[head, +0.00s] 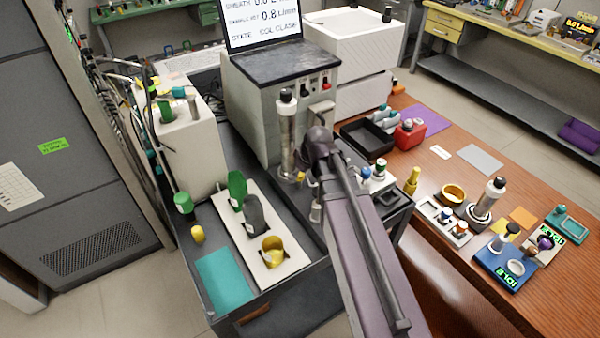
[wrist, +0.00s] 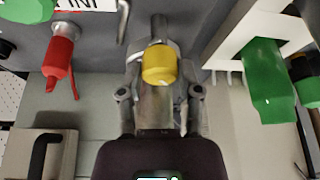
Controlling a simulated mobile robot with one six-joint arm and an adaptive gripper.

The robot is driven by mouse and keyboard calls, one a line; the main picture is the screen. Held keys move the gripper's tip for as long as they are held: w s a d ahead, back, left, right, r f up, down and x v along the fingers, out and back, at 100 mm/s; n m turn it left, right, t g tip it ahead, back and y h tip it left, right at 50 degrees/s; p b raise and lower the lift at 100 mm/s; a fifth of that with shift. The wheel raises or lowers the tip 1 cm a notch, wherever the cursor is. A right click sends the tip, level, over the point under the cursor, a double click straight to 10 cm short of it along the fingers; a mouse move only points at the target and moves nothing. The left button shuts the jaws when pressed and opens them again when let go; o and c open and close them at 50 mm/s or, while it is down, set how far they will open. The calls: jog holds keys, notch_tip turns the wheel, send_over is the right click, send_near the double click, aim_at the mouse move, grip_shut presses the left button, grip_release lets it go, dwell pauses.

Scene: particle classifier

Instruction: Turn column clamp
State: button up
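A silver upright column (head: 288,135) with a black cap stands before the grey instrument cabinet in the head view. A small yellow knob (head: 300,177), apparently the column clamp, is at its lower part. In the wrist view the yellow knob (wrist: 159,65) sits ahead of my gripper (wrist: 160,93), in line with the gap between the fingers. The fingers are spread apart, one on each side, with no clear contact on the knob. In the head view my arm hides most of the gripper.
In the wrist view a red valve handle (wrist: 58,60) is at left and a green handle (wrist: 268,80) at right, both near the gripper. A cream panel (head: 262,235) with green, grey and yellow knobs lies left of my arm. A wooden bench (head: 440,185) holds small parts.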

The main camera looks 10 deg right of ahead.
jog(key=o, duration=0.4)
jog(key=shift+n, duration=0.5)
